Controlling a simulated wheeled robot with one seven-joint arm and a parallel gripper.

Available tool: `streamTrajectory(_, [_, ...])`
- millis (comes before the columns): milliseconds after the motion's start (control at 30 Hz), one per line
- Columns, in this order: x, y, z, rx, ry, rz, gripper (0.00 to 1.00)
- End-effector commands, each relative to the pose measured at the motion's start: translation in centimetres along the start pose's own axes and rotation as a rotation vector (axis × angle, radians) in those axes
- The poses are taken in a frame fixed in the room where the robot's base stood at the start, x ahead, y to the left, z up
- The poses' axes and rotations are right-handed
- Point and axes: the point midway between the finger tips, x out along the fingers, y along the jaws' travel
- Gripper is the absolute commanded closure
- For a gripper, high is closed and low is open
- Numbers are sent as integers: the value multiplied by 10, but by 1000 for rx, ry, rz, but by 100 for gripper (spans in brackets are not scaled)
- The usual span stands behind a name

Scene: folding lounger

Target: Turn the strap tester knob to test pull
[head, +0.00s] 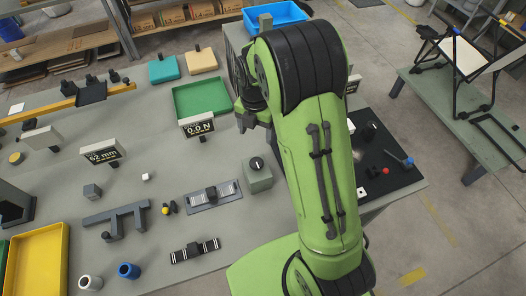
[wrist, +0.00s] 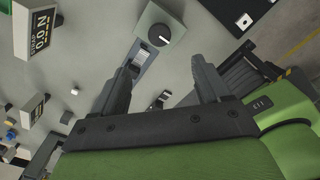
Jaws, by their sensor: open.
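The knob (head: 257,163) is a dark round dial with a white mark, on top of a grey-green box (head: 258,180) on the bench. In the wrist view the knob (wrist: 159,35) shows ahead of my gripper (wrist: 163,66), near the top middle. The fingers are apart and empty, and the knob lies beyond their tips, not between them. A grey plate with a scale and dark clamp (head: 213,195) sits left of the box. A display reading 0.0 N (head: 198,127) stands behind; it also shows in the wrist view (wrist: 40,32). My arm hides the gripper's fingertips in the head view.
A green tray (head: 202,114) lies behind the display. A black board (head: 385,178) with small parts is right of my arm. A striped strap piece (head: 195,250), grey bracket (head: 117,215) and yellow tray (head: 38,262) occupy the left and front. A folding lounger frame (head: 465,55) stands on another table.

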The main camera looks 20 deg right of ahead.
Motion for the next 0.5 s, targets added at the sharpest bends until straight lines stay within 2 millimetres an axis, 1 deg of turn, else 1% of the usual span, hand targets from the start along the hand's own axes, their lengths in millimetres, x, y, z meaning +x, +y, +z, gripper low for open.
streamTrajectory(400, [102,-2,-1,4,5,-5,24])
streamTrajectory(500, [124,-2,-1,4,4,-4,24])
